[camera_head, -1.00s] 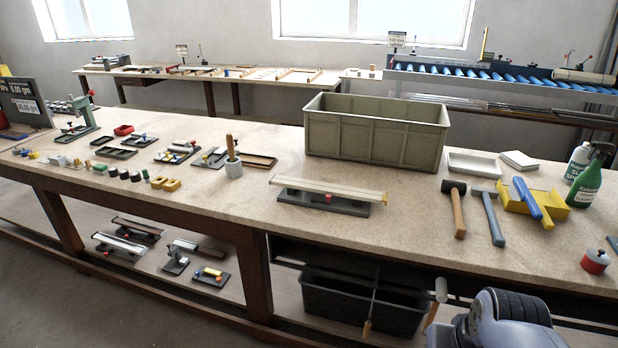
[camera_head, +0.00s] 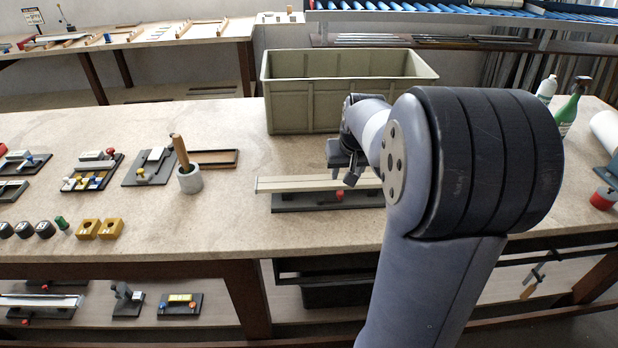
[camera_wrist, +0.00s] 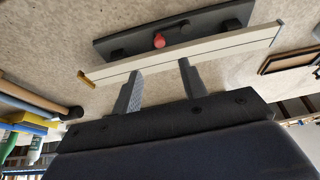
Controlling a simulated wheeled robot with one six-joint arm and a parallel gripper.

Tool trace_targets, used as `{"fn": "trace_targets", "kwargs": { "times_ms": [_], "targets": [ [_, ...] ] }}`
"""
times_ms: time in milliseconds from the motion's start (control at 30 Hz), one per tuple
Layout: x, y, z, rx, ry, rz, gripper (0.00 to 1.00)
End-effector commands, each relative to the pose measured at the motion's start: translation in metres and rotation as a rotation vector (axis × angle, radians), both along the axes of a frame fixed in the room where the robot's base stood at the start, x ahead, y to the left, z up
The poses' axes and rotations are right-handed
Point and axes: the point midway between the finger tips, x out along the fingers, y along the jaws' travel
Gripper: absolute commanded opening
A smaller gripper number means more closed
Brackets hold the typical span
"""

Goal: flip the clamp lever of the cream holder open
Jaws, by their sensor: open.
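The cream holder (camera_head: 315,183) is a long cream bar over a dark base plate (camera_head: 300,203) on the bench. A red knob (camera_head: 340,195), which looks like the lever's end, shows at the base's front side. The wrist view shows the cream bar (camera_wrist: 225,48), the base (camera_wrist: 200,22) and the red knob (camera_wrist: 158,40) beyond the bar. My gripper (camera_wrist: 162,70) is open, its two fingers apart and their tips at the bar's edge. I cannot tell whether they touch it. In the head view my gripper (camera_head: 347,170) is above the bar, and my arm hides the holder's right end.
A green-grey crate (camera_head: 310,105) stands behind the holder. A stone pot with a wooden handle (camera_head: 190,179) and several smaller fixtures lie to the left. A green spray bottle (camera_head: 567,108) stands at the right. The bench in front of the holder is mostly clear.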

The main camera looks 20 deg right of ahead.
Motion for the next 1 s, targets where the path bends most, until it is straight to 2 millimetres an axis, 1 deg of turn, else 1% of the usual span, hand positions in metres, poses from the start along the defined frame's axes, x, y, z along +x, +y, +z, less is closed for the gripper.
{"fn": "trace_targets", "kwargs": {
  "times_ms": [167, 400, 600, 800, 1000],
  "targets": [
    [0.006, -0.003, -0.014, 0.0, 0.004, -0.001, 0.41],
    [0.021, -0.006, -0.054, 0.002, 0.006, -0.001, 0.41],
    [0.033, -0.009, -0.082, 0.001, 0.004, -0.001, 0.41],
    [0.039, -0.011, -0.097, 0.0, 0.001, -0.001, 0.41],
    [0.041, -0.011, -0.1, -0.001, 0.0, -0.001, 0.41]
  ]
}}
